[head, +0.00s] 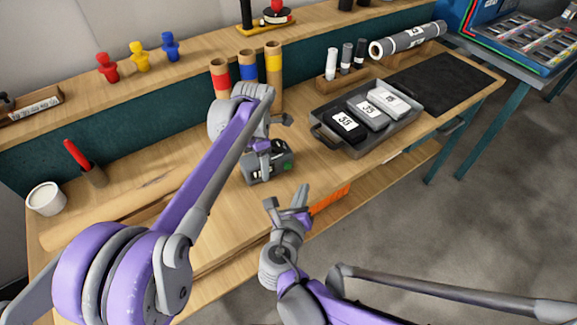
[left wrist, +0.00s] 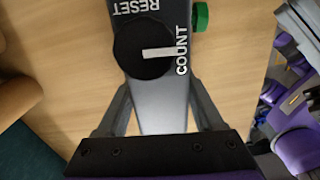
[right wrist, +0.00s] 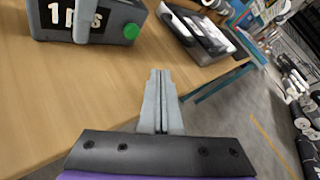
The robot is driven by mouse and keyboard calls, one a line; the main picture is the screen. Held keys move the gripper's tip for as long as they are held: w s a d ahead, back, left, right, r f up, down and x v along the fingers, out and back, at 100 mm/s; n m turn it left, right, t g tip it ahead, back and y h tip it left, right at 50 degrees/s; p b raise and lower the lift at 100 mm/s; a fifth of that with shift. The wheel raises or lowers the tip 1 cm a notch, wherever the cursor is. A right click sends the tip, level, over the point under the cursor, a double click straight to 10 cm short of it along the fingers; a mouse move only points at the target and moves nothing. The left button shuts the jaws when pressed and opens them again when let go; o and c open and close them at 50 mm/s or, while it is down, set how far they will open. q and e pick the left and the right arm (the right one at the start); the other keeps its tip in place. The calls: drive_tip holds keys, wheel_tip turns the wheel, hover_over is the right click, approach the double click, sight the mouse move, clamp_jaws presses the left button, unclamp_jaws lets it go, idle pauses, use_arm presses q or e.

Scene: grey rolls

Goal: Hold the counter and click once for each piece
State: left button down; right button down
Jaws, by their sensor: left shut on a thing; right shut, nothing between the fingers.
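The counter (head: 281,160), a dark grey box, is at the front edge of the bench. My left gripper (head: 265,168) is shut on it, a finger on each side. In the left wrist view the counter (left wrist: 160,95) shows RESET and COUNT labels, and the white mark of its black dial (left wrist: 142,50) points to COUNT. In the right wrist view the counter's display (right wrist: 75,17) reads "1 pcs", partly covered by a left finger. Its green button (right wrist: 131,32) faces my right gripper (right wrist: 160,75), which is shut, empty and apart from it.
A grey tray (head: 327,137) holds 3 numbered packs right of the counter. Cardboard tubes (head: 248,90) stand behind it. A white cup (head: 45,198) and a red-handled tool (head: 76,153) are at left. A dark mat (head: 440,80) lies at the far right.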

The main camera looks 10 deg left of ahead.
sight(287, 165)
idle(0.8)
drive_tip(key=s+d, duration=0.2)
drive_tip(key=s, duration=0.1)
drive_tip(key=shift+d, duration=0.1)
drive_tip(key=shift+w+a, duration=0.85)
drive_tip(key=shift+w, duration=0.35)
drive_tip(key=shift+w+a, duration=0.8)
drive_tip(key=shift+w, duration=0.4)
drive_tip(key=shift+w+a, duration=0.85)
drive_tip(key=shift+w, duration=0.35)
drive_tip(key=shift+w, duration=0.1)
drive_tip(key=shift+w+a, duration=0.2)
drive_tip(key=shift+w, duration=0.05)
